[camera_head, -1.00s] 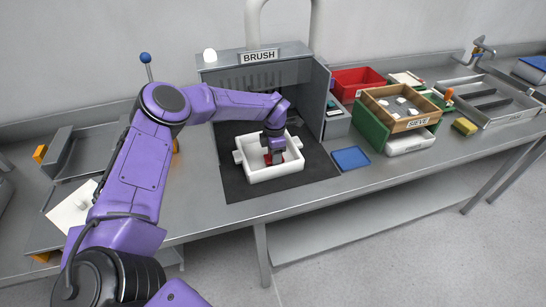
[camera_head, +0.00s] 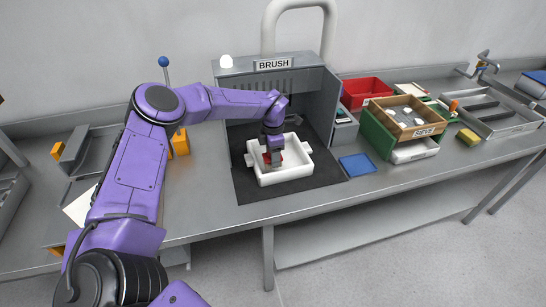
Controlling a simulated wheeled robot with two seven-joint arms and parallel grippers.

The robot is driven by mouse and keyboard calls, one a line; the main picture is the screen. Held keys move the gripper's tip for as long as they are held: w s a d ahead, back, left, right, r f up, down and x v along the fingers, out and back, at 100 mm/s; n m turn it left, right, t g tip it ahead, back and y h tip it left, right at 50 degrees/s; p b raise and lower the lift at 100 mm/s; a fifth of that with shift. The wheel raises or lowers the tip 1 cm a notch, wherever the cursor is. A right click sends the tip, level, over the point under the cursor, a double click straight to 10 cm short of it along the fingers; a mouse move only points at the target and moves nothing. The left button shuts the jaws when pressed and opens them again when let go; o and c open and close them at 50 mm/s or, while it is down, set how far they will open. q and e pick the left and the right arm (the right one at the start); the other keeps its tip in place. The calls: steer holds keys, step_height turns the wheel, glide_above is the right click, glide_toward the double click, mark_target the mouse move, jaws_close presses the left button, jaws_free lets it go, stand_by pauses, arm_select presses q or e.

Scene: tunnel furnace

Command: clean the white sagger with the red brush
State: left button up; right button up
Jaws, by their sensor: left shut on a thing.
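The white sagger (camera_head: 286,177) is an open tray on the dark mat in front of the booth marked BRUSH. My left arm reaches in from the left, and my left gripper (camera_head: 272,152) points down into the sagger. It is shut on the red brush (camera_head: 268,158), of which only a small red part shows at the sagger's inner left side. Whether the bristles touch the sagger's floor cannot be told. My right gripper is not in view.
The BRUSH booth (camera_head: 273,65) stands behind the sagger. To the right are a blue pad (camera_head: 357,164), a red bin (camera_head: 366,91), a wooden SIEVE box (camera_head: 426,131), a yellow sponge (camera_head: 468,137) and a sink tray (camera_head: 520,126). The table's front edge is clear.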

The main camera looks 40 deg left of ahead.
arm_select(q)
steer(key=shift+w+d+r+p, duration=0.45)
steer(key=shift+w+r, duration=0.25)
steer(key=shift+w, duration=0.1)
steer(key=r, duration=0.1)
steer(key=r+p, duration=0.1)
steer(key=s+r, duration=0.1)
steer(key=shift+s+a+p, duration=0.1)
steer(key=shift+a+p, duration=0.25)
steer(key=shift+w+d, duration=0.15)
steer(key=shift+w, duration=0.15)
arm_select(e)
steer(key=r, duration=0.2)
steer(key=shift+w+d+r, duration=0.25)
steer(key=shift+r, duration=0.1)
arm_select(q)
steer(key=shift+s, duration=0.15)
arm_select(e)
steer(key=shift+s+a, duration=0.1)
